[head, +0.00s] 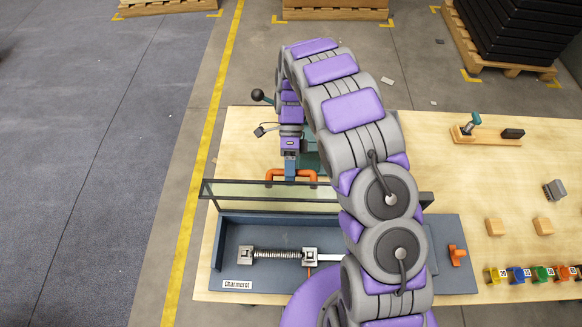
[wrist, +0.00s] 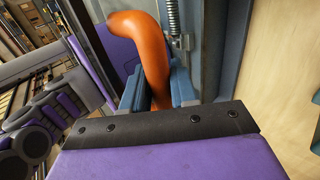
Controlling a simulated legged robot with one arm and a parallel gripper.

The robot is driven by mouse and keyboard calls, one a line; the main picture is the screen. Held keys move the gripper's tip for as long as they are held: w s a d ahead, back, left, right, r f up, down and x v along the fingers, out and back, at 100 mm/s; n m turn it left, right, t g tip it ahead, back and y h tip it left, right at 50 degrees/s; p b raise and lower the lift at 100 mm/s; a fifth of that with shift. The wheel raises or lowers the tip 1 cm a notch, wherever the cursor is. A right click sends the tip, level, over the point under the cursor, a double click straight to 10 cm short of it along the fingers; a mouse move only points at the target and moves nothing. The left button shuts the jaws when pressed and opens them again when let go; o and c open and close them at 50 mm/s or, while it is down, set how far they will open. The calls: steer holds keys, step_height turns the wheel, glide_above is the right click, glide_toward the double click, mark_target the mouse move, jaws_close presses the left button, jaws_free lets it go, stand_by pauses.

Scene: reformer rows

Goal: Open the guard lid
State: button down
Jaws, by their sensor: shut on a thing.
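The guard lid (head: 250,192) is a clear panel in a dark frame at the back of a blue-grey machine base (head: 228,250) in the head view. It appears raised and steeply tilted, seen as a narrow strip. Its orange handle (head: 312,174) shows above the lid's top edge. My gripper (head: 290,176) is shut on the handle. In the wrist view the orange handle (wrist: 147,45) passes between the blue fingers of my gripper (wrist: 158,90). My arm hides the right part of the lid and base.
A spring on a rod (head: 277,254) lies inside the base. An orange knob (head: 457,255) is at its right. The wooden table (head: 455,200) holds wooden blocks (head: 495,227), colored bins (head: 541,273) and a teal-handled tool (head: 471,123). Loaded pallets (head: 510,68) stand behind.

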steer(key=shift+s+r, duration=0.1)
steer(key=shift+r, duration=0.05)
steer(key=c, duration=1.3)
jaws_free()
steer(key=shift+a, duration=0.1)
steer(key=shift+o, duration=0.5)
steer(key=shift+r, duration=0.15)
steer(key=shift+a, duration=0.1)
steer(key=shift+w+r, duration=0.4)
steer(key=shift+w, duration=0.2)
steer(key=p+v, duration=1)
steer(key=p, duration=0.4)
steer(key=shift+r, duration=0.3)
steer(key=shift+w+f, duration=0.1)
steer(key=shift+w, duration=0.05)
